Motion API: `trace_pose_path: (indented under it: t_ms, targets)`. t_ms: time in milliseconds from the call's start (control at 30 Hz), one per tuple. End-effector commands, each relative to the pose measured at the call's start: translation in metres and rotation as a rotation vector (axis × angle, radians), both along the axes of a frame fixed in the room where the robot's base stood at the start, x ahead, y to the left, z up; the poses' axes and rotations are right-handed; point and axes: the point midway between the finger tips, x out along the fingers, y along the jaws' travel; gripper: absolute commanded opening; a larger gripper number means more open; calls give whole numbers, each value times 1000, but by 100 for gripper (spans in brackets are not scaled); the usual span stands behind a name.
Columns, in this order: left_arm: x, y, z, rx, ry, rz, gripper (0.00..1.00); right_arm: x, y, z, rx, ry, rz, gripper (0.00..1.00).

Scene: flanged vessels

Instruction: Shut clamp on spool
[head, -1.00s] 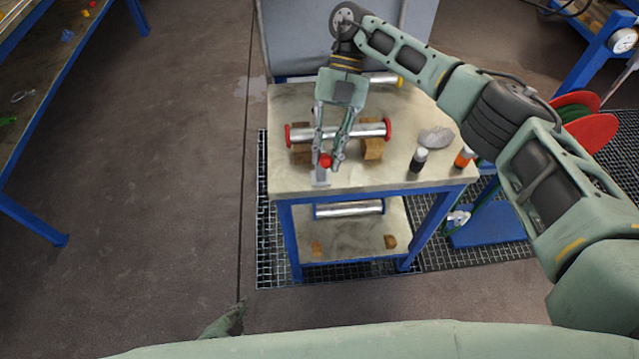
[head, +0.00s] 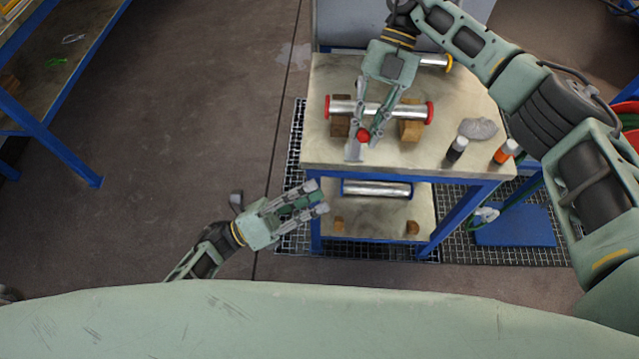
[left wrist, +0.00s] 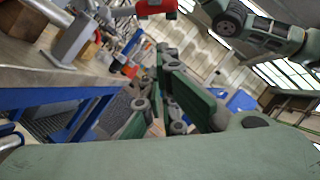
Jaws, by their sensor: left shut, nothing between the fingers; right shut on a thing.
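The spool (head: 347,107) is a shiny metal tube with red end caps, lying across two wooden blocks on the table. My right gripper (head: 369,136) reaches over it from behind, fingers pointing down at its near side. It is shut on the clamp, of which a red knob (head: 363,135) and a grey flat piece (head: 354,149) show; the fingers hide much of the rest. I cannot tell how far the clamp is closed. My left gripper (head: 318,197) is shut and empty, in front of the table and left of its lower shelf. Its fingers also show in the left wrist view (left wrist: 190,100).
The table (head: 450,92) also carries a black-capped bottle (head: 456,149), an orange bottle (head: 505,151) and a grey cloth (head: 478,128). Another metal tube (head: 376,188) lies on the lower shelf. A blue-legged bench (head: 60,140) stands at left; the floor between is clear.

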Motion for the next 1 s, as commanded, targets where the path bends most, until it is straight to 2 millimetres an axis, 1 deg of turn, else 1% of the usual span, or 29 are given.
trace_pose_path:
  t_ms: [33,300,400,533,633,767,1000]
  targets:
    - [4,-10,5,-4,-2,-1,0,2,1,2,6,-7,1,0]
    - [25,-60,26,-5,0,0,0,2,1,2,6,-7,1,0]
    - [34,-73,34,-2,-1,2,0,2,1,3,6,-7,1,0]
    - [47,-76,46,-2,0,3,0,2,1,3,6,-7,1,0]
    - [53,-79,52,-2,2,1,0,2,1,2,6,-7,1,0]
    - [56,-80,55,-2,4,2,0,2,1,2,6,-7,1,0]
    - [57,-80,56,-2,5,3,0,2,1,2,6,-8,1,0]
